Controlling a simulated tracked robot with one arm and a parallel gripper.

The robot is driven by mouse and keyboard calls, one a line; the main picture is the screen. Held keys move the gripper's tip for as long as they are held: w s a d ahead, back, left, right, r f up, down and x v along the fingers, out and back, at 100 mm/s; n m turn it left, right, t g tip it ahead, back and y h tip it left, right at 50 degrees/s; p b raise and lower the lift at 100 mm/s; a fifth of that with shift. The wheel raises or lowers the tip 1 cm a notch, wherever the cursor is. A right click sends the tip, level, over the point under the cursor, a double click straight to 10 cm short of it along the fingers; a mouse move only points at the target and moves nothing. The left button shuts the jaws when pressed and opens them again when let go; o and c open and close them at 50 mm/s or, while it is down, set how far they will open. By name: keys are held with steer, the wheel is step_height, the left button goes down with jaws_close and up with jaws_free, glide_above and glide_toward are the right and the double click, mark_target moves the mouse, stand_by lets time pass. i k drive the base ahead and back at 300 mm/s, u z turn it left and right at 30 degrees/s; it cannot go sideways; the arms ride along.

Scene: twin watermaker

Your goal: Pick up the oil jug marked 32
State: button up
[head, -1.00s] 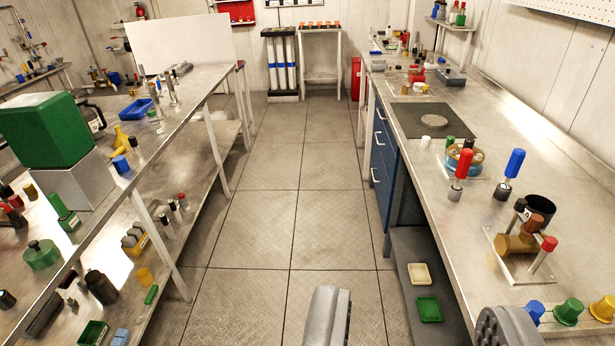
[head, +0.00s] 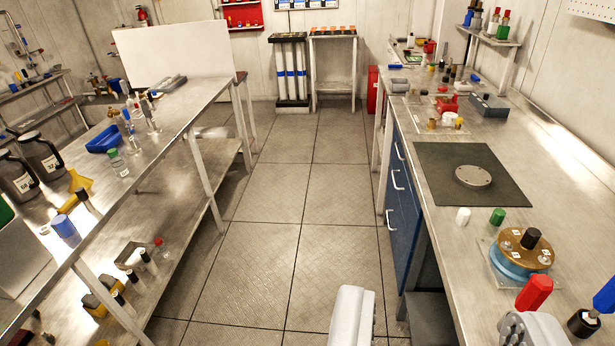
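Two dark jugs with white labels stand on the left bench, at the left edge of the head view. The label on the farther jug (head: 42,157) appears to read 32. The nearer jug (head: 16,178) seems to read 68 and is partly cut off by the frame edge. My gripper (head: 438,318) shows at the bottom, its two grey fingers wide apart with nothing between them. It is over the aisle and the right bench's edge, well away from the jugs.
A yellow funnel-like item (head: 78,184), a blue-capped container (head: 64,228) and a blue tray (head: 103,139) are near the jugs. A white panel (head: 175,57) stands behind. The floor aisle (head: 275,190) is clear between the left bench and blue drawers (head: 402,195).

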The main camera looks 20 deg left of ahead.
mark_target(42, 156)
steer(key=i, duration=2.75)
steer(key=u, duration=2.75)
